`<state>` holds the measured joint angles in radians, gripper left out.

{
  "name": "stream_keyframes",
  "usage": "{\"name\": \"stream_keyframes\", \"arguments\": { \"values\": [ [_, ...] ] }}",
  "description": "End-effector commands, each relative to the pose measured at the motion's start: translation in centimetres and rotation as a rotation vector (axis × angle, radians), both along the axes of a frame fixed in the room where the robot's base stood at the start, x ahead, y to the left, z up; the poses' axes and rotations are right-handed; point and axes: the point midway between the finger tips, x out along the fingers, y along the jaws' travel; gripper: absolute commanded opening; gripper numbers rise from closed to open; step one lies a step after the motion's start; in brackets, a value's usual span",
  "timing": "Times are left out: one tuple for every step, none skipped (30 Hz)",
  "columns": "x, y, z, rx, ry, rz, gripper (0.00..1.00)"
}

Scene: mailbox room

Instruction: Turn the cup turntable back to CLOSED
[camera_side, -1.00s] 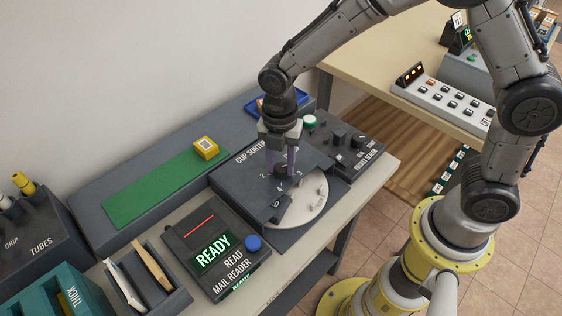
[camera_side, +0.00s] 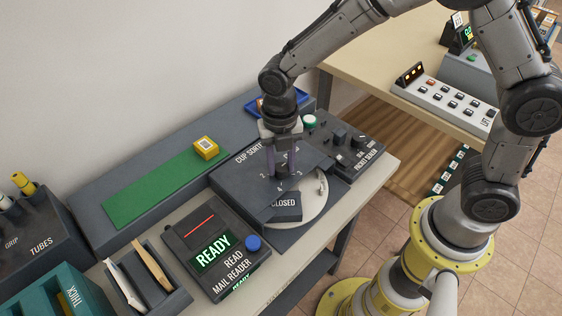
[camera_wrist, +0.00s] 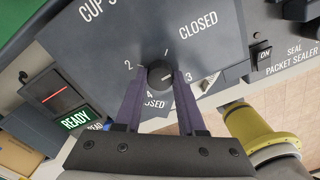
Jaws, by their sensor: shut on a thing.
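The cup sorter (camera_side: 232,180) is a dark box with a round dark knob on top, ringed by the numbers 1 to 4. My gripper (camera_side: 281,168) points down with its two purple fingers on either side of the knob, shut on it. The knob (camera_wrist: 160,75) shows between the fingers in the wrist view, with a pale mark on its face. A white turntable disc (camera_side: 315,208) shows at the sorter's front right. A dark tab marked CLOSED (camera_side: 285,206) lies over the disc. Another CLOSED label (camera_wrist: 198,25) is printed on the top plate beyond the knob.
The mail reader (camera_side: 217,250), lit READY, stands at the front left with a blue button. The packet sealer (camera_side: 350,140) adjoins the sorter at the right. A green strip (camera_side: 150,192) with a yellow block (camera_side: 206,147) lies behind at the left.

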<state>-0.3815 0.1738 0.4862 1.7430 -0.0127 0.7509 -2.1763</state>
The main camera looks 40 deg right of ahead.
Motion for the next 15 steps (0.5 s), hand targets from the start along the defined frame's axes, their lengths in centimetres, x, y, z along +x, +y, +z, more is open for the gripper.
{"name": "stream_keyframes", "arguments": {
  "values": [
    [0.1, 0.13, 0.23, 0.003, -0.005, 0.023, 0.0],
    [0.1, 0.13, 0.23, 0.003, -0.005, 0.039, 0.0],
    [0.1, 0.13, 0.23, 0.003, -0.005, 0.058, 0.0],
    [0.09, 0.14, 0.23, 0.003, -0.004, 0.074, 0.0],
    [0.09, 0.14, 0.22, 0.003, -0.005, 0.088, 0.0],
    [0.09, 0.14, 0.22, 0.003, -0.005, 0.109, 0.0],
    [0.09, 0.14, 0.22, 0.003, -0.005, 0.123, 0.0],
    [0.09, 0.14, 0.22, 0.003, -0.004, 0.139, 0.0],
    [0.09, 0.14, 0.22, 0.003, -0.005, 0.158, 0.0],
    [0.09, 0.14, 0.22, 0.003, -0.005, 0.174, 0.0],
    [0.09, 0.14, 0.22, 0.002, -0.004, 0.188, 0.0],
    [0.08, 0.14, 0.22, 0.002, -0.005, 0.209, 0.0],
    [0.08, 0.14, 0.22, 0.002, -0.004, 0.223, 0.0],
    [0.08, 0.14, 0.21, 0.002, -0.004, 0.239, 0.0],
    [0.08, 0.14, 0.22, 0.002, -0.005, 0.258, 0.0]
  ]
}}
